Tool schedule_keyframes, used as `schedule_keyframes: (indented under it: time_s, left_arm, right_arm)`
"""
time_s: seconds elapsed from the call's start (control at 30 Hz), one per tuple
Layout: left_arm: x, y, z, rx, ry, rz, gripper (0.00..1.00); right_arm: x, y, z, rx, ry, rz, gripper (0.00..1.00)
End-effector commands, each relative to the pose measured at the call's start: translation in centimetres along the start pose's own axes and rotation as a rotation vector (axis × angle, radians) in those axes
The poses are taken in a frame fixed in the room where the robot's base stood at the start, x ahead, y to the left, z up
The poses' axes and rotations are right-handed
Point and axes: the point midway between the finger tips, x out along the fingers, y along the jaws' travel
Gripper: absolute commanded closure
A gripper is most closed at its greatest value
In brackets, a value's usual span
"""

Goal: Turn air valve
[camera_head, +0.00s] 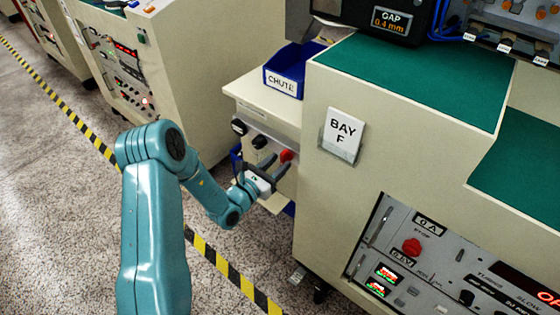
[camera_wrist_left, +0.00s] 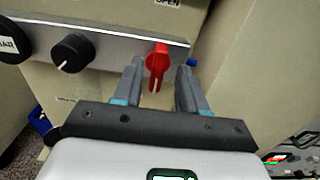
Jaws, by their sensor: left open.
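The red valve handle (camera_wrist_left: 157,62) sits on the front of a beige cabinet panel, pointing downward in the left wrist view. It also shows small and red in the head view (camera_head: 286,156). My left gripper (camera_wrist_left: 160,74) is open, with one finger on each side of the red handle. Gaps show between the handle and both fingers, and I cannot tell how deep the handle lies between them. In the head view my left gripper (camera_head: 275,164) is at the panel, partly covering it. My right gripper is in neither view.
A black knob (camera_wrist_left: 73,52) and a round part labelled AIR (camera_wrist_left: 12,42) are left of the handle. A blue CHUTE bin (camera_head: 285,82) stands above the panel. The BAY F cabinet (camera_head: 325,210) is close on the right. Striped floor tape (camera_head: 222,265) runs past.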

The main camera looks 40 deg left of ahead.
Motion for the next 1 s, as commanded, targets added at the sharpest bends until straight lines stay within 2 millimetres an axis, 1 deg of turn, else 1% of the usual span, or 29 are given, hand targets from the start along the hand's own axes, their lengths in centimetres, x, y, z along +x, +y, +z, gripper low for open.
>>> schedule_keyframes:
  time_s: [0.03, 0.1, 0.2, 0.47, 0.57, 0.6, 0.83, 1.0]
  left_arm:
    - [0.7, 0.0, -0.1, 0.000, 0.000, -0.001, 0.58]
    - [1.4, 0.1, -0.1, 0.001, -0.001, -0.001, 0.58]
    - [1.9, 0.2, -0.1, 0.000, 0.001, 0.000, 0.58]
    - [2.0, 0.3, 0.0, -0.001, 0.001, 0.001, 0.58]
    - [2.0, 0.3, 0.0, 0.000, 0.001, 0.001, 0.88]
    - [2.0, 0.3, 0.0, 0.000, 0.001, 0.001, 1.00]
    - [2.0, 0.3, -0.1, 0.004, 0.001, 0.000, 1.00]
    - [2.0, 0.3, -0.1, 0.041, 0.001, 0.000, 1.00]
  right_arm:
    - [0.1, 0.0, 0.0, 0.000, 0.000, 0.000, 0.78]
    - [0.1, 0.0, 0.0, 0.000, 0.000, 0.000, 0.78]
    - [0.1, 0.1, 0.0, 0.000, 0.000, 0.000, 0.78]
    - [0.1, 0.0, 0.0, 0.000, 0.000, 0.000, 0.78]
    - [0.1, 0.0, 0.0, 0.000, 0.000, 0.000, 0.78]
    - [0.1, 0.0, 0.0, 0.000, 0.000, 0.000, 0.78]
    - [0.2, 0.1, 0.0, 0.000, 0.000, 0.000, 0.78]
    - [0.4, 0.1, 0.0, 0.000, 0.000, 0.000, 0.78]
